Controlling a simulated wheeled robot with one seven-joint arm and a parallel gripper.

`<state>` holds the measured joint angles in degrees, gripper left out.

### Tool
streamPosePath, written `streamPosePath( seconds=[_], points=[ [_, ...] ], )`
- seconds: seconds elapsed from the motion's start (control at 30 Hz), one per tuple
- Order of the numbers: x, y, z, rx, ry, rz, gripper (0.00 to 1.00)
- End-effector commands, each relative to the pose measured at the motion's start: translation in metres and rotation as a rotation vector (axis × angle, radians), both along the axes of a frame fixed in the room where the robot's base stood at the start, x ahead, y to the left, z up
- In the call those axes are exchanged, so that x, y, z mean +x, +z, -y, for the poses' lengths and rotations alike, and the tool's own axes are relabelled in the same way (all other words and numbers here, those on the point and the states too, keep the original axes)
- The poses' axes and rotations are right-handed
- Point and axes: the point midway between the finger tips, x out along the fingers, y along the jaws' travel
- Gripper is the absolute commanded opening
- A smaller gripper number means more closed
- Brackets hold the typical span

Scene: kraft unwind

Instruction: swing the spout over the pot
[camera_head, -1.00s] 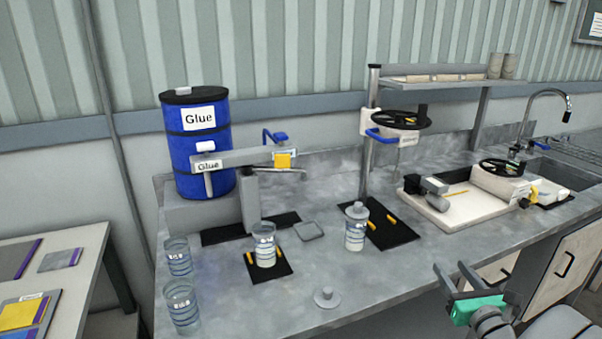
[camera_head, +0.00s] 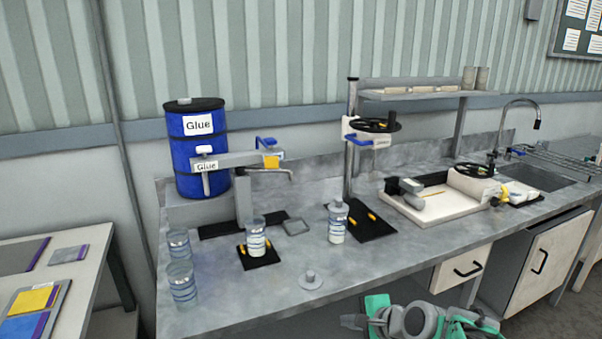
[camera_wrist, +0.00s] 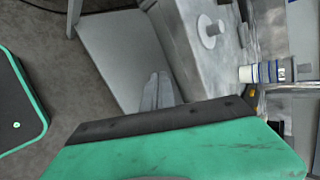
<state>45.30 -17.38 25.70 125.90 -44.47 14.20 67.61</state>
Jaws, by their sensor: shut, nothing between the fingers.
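The glue dispenser has a blue drum (camera_head: 197,150) and a grey arm labelled Glue. Its thin grey spout (camera_head: 268,170) points right from the post, and its tip hangs behind and to the right of the pot. A yellow block and a blue handle (camera_head: 266,142) sit above the spout. The pot, a clear jar with blue bands (camera_head: 256,238), stands upright on a small black mat (camera_head: 262,261) with yellow stops. In the wrist view my gripper (camera_wrist: 157,78) has its grey fingers together, empty, over the floor beside the bench, well away from the spout.
Two clear jars (camera_head: 182,283) stand at the bench's left front. A grey lid (camera_head: 311,280) lies near the front edge. A capped jar (camera_head: 338,221) stands before a press with a black wheel (camera_head: 378,125). A white tray machine (camera_head: 430,205) is at right.

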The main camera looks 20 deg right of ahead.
Motion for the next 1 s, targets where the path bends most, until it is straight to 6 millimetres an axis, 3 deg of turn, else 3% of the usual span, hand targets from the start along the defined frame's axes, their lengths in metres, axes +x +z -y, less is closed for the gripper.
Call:
streamPosePath(
  seconds=[0.13, 0.23, 0.3, 0.43, 0.6, 1.0],
  points=[
    [-0.023, -0.009, -0.049, -0.314, 0.348, -0.087, 0.00],
    [-0.054, -0.012, -0.080, -0.569, 0.666, -0.149, 0.00],
    [-0.082, -0.009, -0.096, -0.736, 0.906, -0.186, 0.00],
    [-0.123, -0.003, -0.109, -0.923, 1.231, -0.231, 0.00],
    [-0.142, 0.000, -0.110, -0.984, 1.370, -0.249, 0.00],
    [-0.142, 0.000, -0.110, -0.983, 1.368, -0.248, 0.00]
  ],
)
